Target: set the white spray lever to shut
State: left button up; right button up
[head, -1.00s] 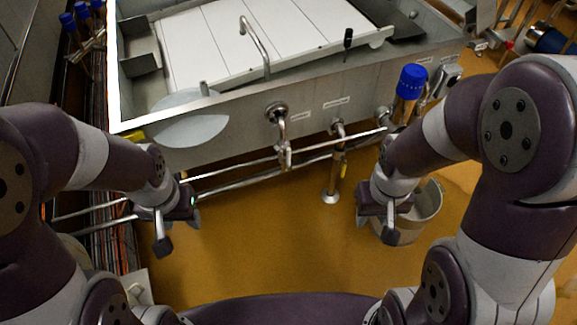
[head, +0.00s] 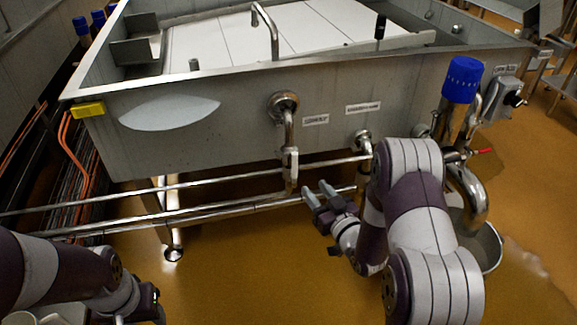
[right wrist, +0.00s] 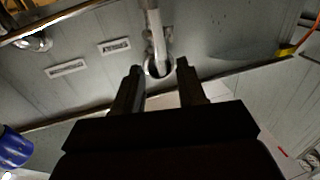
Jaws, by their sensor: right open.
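I cannot pick out a white spray lever with certainty. A steel pipe (head: 289,130) comes out of a round flange on the vat's front wall and bends down to a valve-like fitting (head: 290,165); no clear white handle shows on it. My right gripper (head: 317,192) is open and empty, just right of and below that fitting, apart from it in the head view. In the right wrist view, upside down, the pipe (right wrist: 153,25) and its flange appear beyond and between the open fingertips (right wrist: 158,76). My left gripper (head: 150,303) is at the bottom left edge, its fingers not clear.
The steel vat (head: 220,125) spans the back, with a labelled front wall. Horizontal rails (head: 235,183) run below it. A blue-capped post (head: 462,80), a red-tipped lever (head: 482,151) and a bucket (head: 490,250) stand at right. The floor (head: 240,260) between my arms is clear.

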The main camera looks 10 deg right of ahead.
aim_at(296, 165)
jog(key=b+x, duration=0.4)
jog(key=x, duration=0.7)
jog(key=shift+w+a+f+b, duration=0.1)
jog(key=shift+w+a+b, duration=0.05)
jog(key=shift+w+b, duration=0.25)
jog(key=shift+w, duration=0.25)
grip_shut()
